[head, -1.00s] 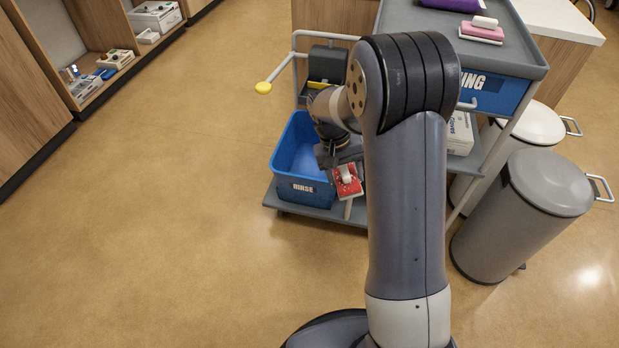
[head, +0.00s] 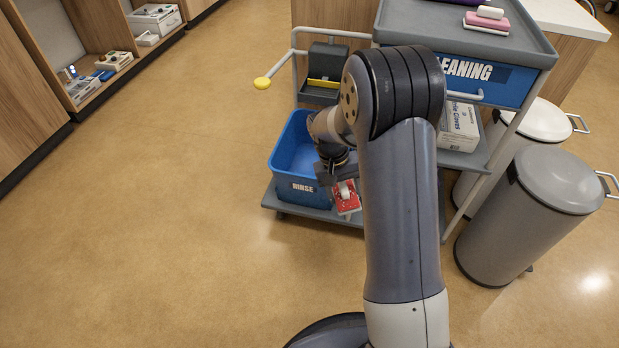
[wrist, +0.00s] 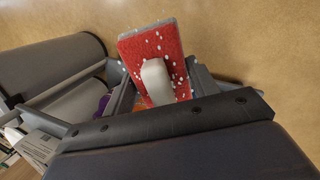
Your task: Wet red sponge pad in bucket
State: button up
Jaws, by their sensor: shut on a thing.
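The red sponge pad (head: 346,203) is a flat red block with a white handle and whitish specks on it. It also shows large in the wrist view (wrist: 166,48). My gripper (wrist: 158,85) is shut on the pad at its white handle. In the head view my gripper (head: 339,178) is beside the right front corner of the blue bucket (head: 303,189) marked RINSE, and the pad hangs outside its wall. The bucket stands on the cart's lower shelf. Its inside is partly hidden by my arm, and I cannot see any water.
The cleaning cart (head: 477,79) has a grey top with a pink-and-white pad (head: 487,20) on it. A carton of gloves (head: 458,126) sits on its middle shelf. A wringer-like grey box (head: 326,75) is behind the bucket. Grey bins (head: 555,210) stand right; floor is clear left.

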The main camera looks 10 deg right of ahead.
aim_at(346, 186)
notch_tip(346, 186, down, 11)
jog(key=b, duration=0.6)
jog(key=shift+f+b, duration=0.2)
jog(key=shift+b, duration=0.1)
jog(key=shift+r, duration=0.1)
dwell(2.1)
notch_tip(346, 186, up, 4)
jog(key=p, duration=0.3)
dwell(0.6)
notch_tip(346, 186, up, 10)
jog(key=shift+r, duration=0.15)
notch_tip(346, 186, up, 20)
jog(key=s+p, duration=0.2)
jog(key=p, duration=2.8)
